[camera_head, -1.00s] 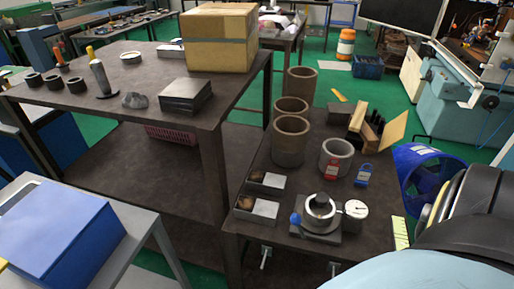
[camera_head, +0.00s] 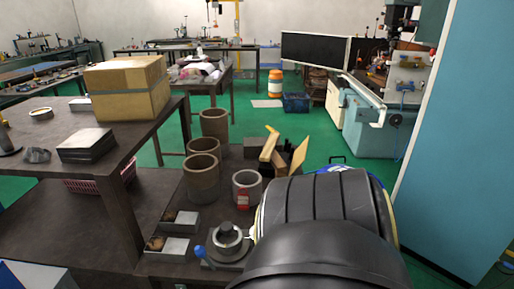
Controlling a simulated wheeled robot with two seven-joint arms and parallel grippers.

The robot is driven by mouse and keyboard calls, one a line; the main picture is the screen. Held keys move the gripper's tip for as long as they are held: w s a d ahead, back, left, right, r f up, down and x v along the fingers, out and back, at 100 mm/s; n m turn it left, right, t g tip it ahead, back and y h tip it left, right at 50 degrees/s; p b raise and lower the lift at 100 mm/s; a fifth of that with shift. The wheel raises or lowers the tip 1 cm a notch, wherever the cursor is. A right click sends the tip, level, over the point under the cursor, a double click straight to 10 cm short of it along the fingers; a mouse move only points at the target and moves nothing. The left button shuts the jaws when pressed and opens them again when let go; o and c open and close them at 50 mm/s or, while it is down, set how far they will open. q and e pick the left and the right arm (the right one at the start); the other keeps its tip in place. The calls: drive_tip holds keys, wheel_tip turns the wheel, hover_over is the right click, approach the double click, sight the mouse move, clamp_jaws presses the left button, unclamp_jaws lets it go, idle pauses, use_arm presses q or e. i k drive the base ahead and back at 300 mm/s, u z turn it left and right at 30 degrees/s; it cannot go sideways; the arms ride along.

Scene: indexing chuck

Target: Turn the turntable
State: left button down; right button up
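The turntable (camera_head: 228,247), a round grey metal chuck with a dark knob on top, sits near the front edge of the low dark table. A blue ball-ended handle (camera_head: 200,251) sticks out at its left. The right side of the turntable and its dial gauge are hidden behind my large black arm link, which fills the lower right. Neither of my grippers shows in the view.
Several brown cylinders (camera_head: 203,176) and a grey ring-shaped cylinder (camera_head: 247,187) with a red tag stand behind the turntable. Two small trays (camera_head: 170,248) lie to its left. Wooden blocks (camera_head: 270,147) are at the back. A higher table (camera_head: 118,202) carries a cardboard box (camera_head: 128,88).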

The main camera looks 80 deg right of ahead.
sight(226, 245)
drive_tip(key=k, duration=0.5)
drive_tip(key=z, duration=0.7)
